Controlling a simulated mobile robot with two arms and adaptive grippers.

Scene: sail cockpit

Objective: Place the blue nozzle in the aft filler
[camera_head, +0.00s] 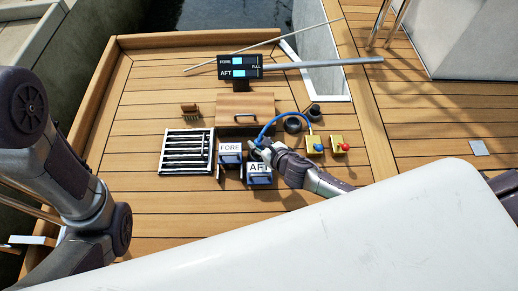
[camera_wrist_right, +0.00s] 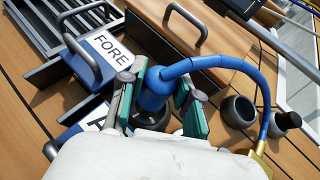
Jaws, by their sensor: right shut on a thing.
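My right gripper (camera_head: 262,150) is shut on the blue nozzle (camera_wrist_right: 156,88), seen between its green-padded fingers in the right wrist view. A dark round opening (camera_wrist_right: 154,118) shows just below the nozzle; I cannot tell whether the tip is inside it. The AFT lid (camera_head: 260,180), blue with a handle, is beside the gripper, and the FORE lid (camera_head: 230,157) is to its left. In the right wrist view the FORE lid (camera_wrist_right: 108,58) shows clearly, while the AFT lid (camera_wrist_right: 78,124) is mostly hidden. My left arm shows at the left, but its gripper is out of view.
The blue hose (camera_wrist_right: 233,70) arches right toward a yellow block with a blue knob (camera_head: 314,145). A yellow block with a red knob (camera_head: 340,145) stands beside it. Dark round pieces (camera_head: 292,125), a wooden hatch (camera_head: 245,107), a grating (camera_head: 186,151) and a FORE/AFT display (camera_head: 240,67) surround the work area.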

